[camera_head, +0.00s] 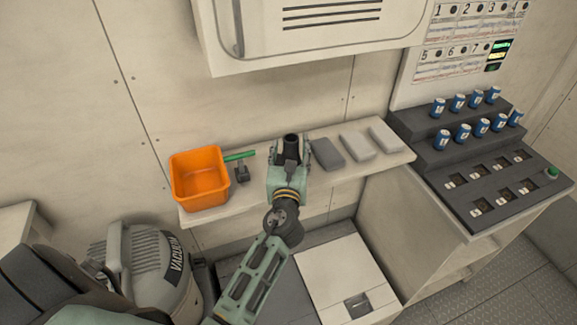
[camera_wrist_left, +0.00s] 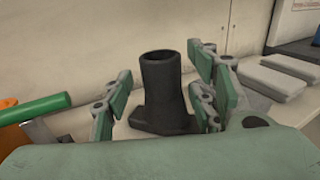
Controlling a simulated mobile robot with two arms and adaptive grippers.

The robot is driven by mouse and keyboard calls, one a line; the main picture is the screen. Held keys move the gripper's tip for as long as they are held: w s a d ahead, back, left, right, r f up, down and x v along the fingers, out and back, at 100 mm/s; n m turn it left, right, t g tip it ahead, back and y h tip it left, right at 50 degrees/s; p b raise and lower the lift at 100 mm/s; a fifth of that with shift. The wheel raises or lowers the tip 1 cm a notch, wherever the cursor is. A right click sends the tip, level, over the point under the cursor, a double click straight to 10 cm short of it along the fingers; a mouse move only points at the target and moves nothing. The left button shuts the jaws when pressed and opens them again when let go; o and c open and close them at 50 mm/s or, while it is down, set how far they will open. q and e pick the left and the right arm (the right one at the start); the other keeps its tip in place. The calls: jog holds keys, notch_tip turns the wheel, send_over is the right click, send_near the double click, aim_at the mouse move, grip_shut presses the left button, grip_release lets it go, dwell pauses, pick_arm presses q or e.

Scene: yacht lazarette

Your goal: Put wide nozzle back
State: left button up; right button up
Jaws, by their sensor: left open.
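The wide nozzle (camera_head: 292,144) is dark, with an upright round neck and a broader, flared base. It stands on the wall shelf (camera_head: 395,157). In the left wrist view the nozzle (camera_wrist_left: 162,85) rises between the fingers of my left gripper (camera_wrist_left: 160,95). My left gripper (camera_head: 289,163) is open around it, and I see a gap between the nozzle and the left finger. The right finger is close to the base, and I cannot tell if it touches. The gripper hides part of the nozzle in the head view. My right gripper is out of view.
An orange bin (camera_head: 200,178) and a green-handled tool (camera_head: 239,156) are left of the gripper. Several grey blocks (camera_head: 357,145) lie to its right. A vacuum (camera_head: 150,265) stands below the shelf. A console (camera_head: 505,185) with blue cans is at right.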

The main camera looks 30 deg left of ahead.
pick_arm(q)
jog(key=b+v, duration=0.1)
jog(key=v, duration=0.9)
jog(key=shift+r+b, duration=0.2)
jog(key=shift+b, duration=0.15)
